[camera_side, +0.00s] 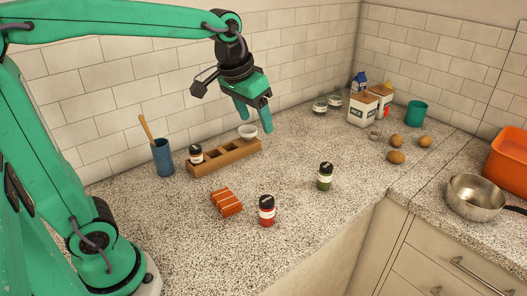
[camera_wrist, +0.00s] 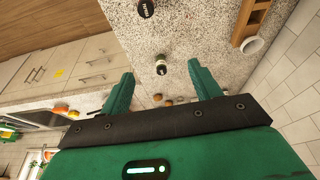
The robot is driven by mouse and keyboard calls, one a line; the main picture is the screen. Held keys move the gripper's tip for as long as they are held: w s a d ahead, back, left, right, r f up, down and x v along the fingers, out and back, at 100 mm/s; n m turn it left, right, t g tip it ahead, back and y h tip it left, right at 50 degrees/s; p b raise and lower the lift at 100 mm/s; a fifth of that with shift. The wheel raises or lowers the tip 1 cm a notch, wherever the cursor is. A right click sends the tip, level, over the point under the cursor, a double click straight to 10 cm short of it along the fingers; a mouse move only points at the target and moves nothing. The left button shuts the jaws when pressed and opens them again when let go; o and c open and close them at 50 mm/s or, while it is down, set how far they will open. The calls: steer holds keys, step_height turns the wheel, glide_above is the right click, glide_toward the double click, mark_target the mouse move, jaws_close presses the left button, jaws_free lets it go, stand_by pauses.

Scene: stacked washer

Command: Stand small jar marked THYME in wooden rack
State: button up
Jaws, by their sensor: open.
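The wooden rack (camera_side: 232,158) stands on the counter near the back wall, with a dark-lidded jar (camera_side: 196,154) in its left compartment and open compartments to the right. Part of the rack (camera_wrist: 249,24) shows in the wrist view. A small green jar with a black lid (camera_side: 326,176) stands upright on the counter, right of the rack; it also shows in the wrist view (camera_wrist: 161,66). A red jar with a black lid (camera_side: 267,212) stands upright nearer the front. My gripper (camera_side: 253,115) is open and empty, raised above the counter.
An orange striped block (camera_side: 227,202) lies left of the red jar. A white bowl (camera_side: 247,131) is by the rack's right end, and a blue cup (camera_side: 162,158) by its left. Cartons (camera_side: 363,108), brown round items (camera_side: 396,157) and a metal bowl (camera_side: 474,197) are to the right.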

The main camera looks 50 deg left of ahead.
steer(key=w+f, duration=0.2)
steer(key=w, duration=0.6)
steer(key=g, duration=0.4)
glide_above(327, 166)
steer(key=shift+n, duration=0.3)
steer(key=f, duration=1.5)
steer(key=shift+s+a+f, duration=0.1)
steer(key=shift+s+f, duration=0.15)
steer(key=shift+w+f, duration=0.2)
steer(key=shift+f, duration=1.5)
steer(key=shift+f, duration=2.6)
